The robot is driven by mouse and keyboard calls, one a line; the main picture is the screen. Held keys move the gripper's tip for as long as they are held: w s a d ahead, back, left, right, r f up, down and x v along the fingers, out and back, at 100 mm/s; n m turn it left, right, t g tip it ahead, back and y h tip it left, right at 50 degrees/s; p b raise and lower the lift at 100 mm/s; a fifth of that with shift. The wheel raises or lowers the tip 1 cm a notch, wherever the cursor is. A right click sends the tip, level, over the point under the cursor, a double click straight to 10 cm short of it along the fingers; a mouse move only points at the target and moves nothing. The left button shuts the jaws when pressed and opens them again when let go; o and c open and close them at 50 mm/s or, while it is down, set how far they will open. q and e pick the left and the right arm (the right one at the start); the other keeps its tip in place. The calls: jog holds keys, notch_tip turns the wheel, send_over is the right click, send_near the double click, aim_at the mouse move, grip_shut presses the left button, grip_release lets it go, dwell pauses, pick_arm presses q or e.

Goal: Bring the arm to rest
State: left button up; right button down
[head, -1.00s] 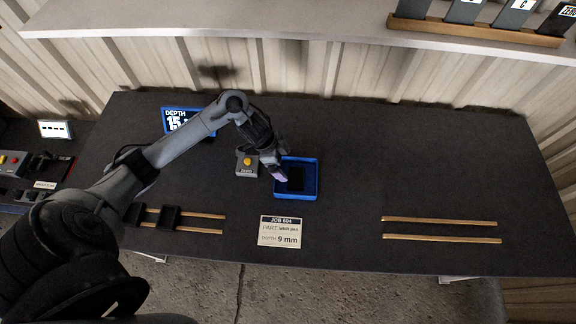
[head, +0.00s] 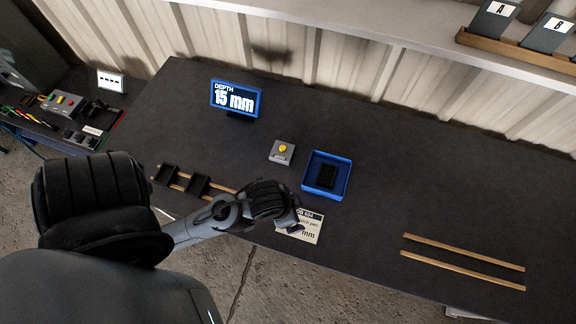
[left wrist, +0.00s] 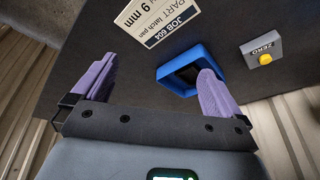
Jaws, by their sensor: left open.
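My left arm comes in from the left in the head view, with its gripper (head: 296,212) above the front part of the table, over the job card (head: 306,228). In the left wrist view the two purple fingers (left wrist: 152,88) are spread apart with nothing between them. The blue tray (head: 345,180) with a black part (head: 326,177) inside is just beyond the gripper, apart from it. In the left wrist view the tray (left wrist: 166,76) is partly hidden by the right finger. My right gripper is not seen.
A grey box with a yellow button (head: 282,151) stands left of the tray. Behind it a blue display (head: 236,98) reads 15 mm. Black holders (head: 198,185) sit on wooden rails at the left front. Two bare rails (head: 465,253) lie at right. The table's right middle is clear.

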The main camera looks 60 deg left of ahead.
pick_arm(q)
jog(key=shift+s+r, duration=0.15)
jog(key=shift+s, duration=0.4)
notch_tip(320, 180, up, 15)
jog(key=p, duration=1.5)
jog(key=shift+r, duration=0.2)
